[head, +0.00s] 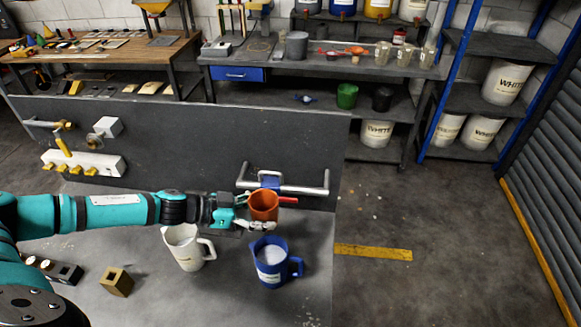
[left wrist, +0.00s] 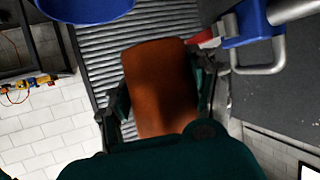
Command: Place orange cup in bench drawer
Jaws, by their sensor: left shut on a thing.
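The orange cup (head: 264,204) is held in my left gripper (head: 250,211), above the grey table between and behind the two pitchers. In the left wrist view the cup (left wrist: 161,90) fills the space between the fingers of my left gripper (left wrist: 160,105). A blue bench drawer (head: 237,74) is in the grey workbench at the back; it looks shut. My right gripper is not in view.
A white pitcher (head: 187,248) and a blue pitcher (head: 269,262) stand below the cup. A metal rail with a blue clamp (head: 270,181) and red handle is close behind it. A brass block (head: 116,281) lies left.

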